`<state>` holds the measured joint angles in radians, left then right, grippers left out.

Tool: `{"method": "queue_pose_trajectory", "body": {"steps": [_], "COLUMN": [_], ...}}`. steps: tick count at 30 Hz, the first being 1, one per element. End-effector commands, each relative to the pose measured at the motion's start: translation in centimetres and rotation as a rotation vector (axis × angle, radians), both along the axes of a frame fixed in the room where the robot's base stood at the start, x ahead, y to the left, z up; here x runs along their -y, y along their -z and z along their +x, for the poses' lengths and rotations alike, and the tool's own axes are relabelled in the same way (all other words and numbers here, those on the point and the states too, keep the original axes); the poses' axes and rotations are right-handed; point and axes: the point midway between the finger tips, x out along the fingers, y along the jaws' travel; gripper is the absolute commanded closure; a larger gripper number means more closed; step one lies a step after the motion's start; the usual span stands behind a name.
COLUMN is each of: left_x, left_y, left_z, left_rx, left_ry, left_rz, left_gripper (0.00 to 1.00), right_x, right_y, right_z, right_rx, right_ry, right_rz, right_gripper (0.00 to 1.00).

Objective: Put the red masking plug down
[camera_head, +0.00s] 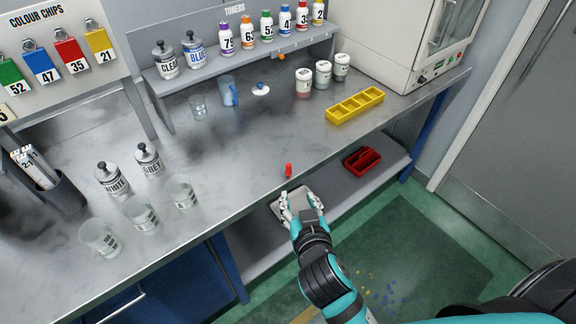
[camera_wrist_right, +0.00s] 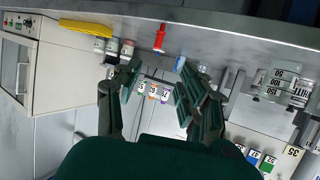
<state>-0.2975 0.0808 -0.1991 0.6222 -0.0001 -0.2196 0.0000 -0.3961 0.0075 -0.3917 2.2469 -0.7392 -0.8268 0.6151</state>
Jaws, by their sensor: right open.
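The red masking plug (camera_head: 288,169) stands on the grey bench top close to its front edge. It also shows in the right wrist view (camera_wrist_right: 159,39), beyond the fingertips and apart from them. My right gripper (camera_head: 300,196) is at the bench's front edge, just in front of the plug. Its fingers are spread with nothing between them, as the right wrist view (camera_wrist_right: 156,80) also shows. My left gripper is not in view.
A yellow compartment tray (camera_head: 352,115) and several lidded pots (camera_head: 323,74) stand behind and right of the plug. Clear cups (camera_head: 141,214) and labelled tins (camera_head: 112,179) stand left. A red caddy (camera_head: 362,160) sits on the lower shelf. Bench around the plug is clear.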

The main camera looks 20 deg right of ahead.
Motion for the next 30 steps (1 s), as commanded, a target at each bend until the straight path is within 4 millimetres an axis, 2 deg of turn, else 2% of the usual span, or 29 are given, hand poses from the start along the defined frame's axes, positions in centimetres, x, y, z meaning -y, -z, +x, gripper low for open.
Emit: {"method": "queue_pose_trajectory", "body": {"steps": [6, 13, 18, 23, 30], "left_x": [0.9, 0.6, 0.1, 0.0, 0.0], "left_y": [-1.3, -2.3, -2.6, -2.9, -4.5], "left_z": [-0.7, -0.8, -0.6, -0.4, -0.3], "left_rx": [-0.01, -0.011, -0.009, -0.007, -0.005], "left_ry": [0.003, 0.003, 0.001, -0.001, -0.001], "left_rz": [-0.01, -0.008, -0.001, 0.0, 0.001], "left_gripper": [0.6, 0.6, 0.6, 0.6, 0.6], "right_x": [0.6, 1.3, 1.5, 1.6, 2.1], "right_y": [1.3, 3.2, 4.2, 4.4, 4.8], "right_z": [4.1, 8.5, 10.3, 11.0, 14.0], "right_rx": [0.001, 0.0, 0.0, 0.0, -0.001], "right_ry": [-0.001, -0.001, -0.001, -0.002, -0.003], "right_rz": [-0.005, -0.005, -0.003, -0.002, -0.004], "right_gripper": [0.58, 0.58, 0.58, 0.58, 0.58]}}
